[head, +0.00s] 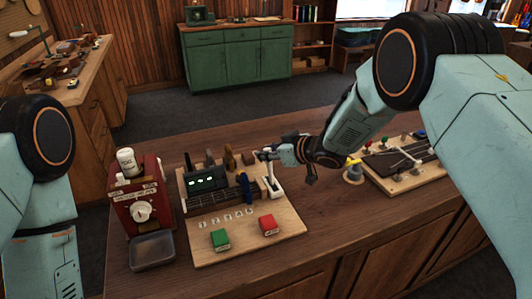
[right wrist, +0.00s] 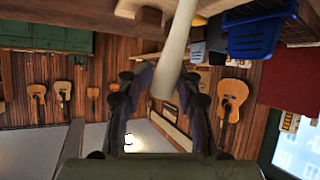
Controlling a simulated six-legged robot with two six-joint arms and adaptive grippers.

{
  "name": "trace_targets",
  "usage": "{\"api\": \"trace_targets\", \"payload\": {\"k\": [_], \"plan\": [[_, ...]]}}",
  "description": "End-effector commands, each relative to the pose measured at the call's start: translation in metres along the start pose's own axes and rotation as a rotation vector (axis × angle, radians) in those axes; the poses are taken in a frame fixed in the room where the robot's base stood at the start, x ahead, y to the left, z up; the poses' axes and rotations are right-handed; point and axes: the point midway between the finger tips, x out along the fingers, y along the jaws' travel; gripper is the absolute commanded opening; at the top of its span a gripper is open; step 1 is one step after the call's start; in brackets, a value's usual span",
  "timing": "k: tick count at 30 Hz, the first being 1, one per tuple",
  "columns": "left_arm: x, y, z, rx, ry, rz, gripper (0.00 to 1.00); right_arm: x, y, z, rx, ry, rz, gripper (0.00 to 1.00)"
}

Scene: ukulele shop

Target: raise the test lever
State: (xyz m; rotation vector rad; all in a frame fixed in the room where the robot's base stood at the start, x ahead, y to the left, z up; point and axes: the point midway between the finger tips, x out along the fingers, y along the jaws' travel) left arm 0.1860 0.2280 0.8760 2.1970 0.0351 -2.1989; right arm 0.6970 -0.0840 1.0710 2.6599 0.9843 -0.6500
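The test lever (head: 269,174) is a white bar near the right end of the test board (head: 247,239) on the bench. It stands almost upright, tilted a little to the left at its top. My right gripper (head: 266,153) is at its upper end. In the right wrist view the pale lever bar (right wrist: 178,40) runs down between the two fingers of my right gripper (right wrist: 164,85), and their tips close in on both sides of it. My left gripper is out of view; only part of my left arm shows.
A red machine (head: 138,208) with a white knob and a grey tray (head: 153,251) stand left of the board. Green (head: 220,239) and red (head: 268,225) blocks lie on its front. Another board (head: 402,180) with small parts lies to the right. The bench between is mostly clear.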

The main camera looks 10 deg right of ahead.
Motion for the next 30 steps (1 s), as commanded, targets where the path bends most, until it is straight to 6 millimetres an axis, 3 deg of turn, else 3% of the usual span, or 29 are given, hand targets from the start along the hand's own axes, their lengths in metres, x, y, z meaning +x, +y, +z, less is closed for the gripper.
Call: {"api": "trace_targets", "payload": {"k": [4,16,30], "plan": [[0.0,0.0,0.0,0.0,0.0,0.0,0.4,0.0,-0.002,0.002,0.001,-0.003,-0.003,0.44],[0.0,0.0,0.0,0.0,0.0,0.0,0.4,-0.007,-0.002,0.002,0.001,-0.004,-0.004,0.44],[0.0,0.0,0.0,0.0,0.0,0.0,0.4,-0.086,-0.001,0.001,0.003,-0.001,-0.002,0.44]]}}
